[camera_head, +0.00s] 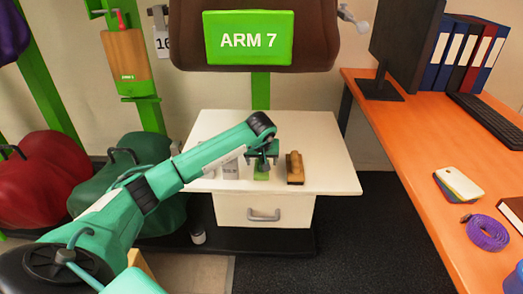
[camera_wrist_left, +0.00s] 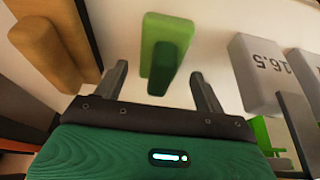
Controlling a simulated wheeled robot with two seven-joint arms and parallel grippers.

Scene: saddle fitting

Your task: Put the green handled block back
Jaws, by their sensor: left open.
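The green handled block (camera_head: 262,174) stands on the white cabinet top. It shows light green with a darker green handle in the left wrist view (camera_wrist_left: 166,42). My left gripper (camera_head: 262,155) is just above it, coming in from the left. In the left wrist view my open fingers (camera_wrist_left: 160,68) are on either side of the dark handle, with a gap to each side. I cannot tell how far the fingertips reach down beside it. My right gripper is not in view.
A brown handled block (camera_head: 295,167) stands close to the right of the green one; it is tan in the wrist view (camera_wrist_left: 45,50). Grey blocks (camera_head: 230,168) stand to the left, one marked 16.5 (camera_wrist_left: 255,72). The white cabinet top (camera_head: 330,170) is clear farther right. An orange desk (camera_head: 405,150) is beyond.

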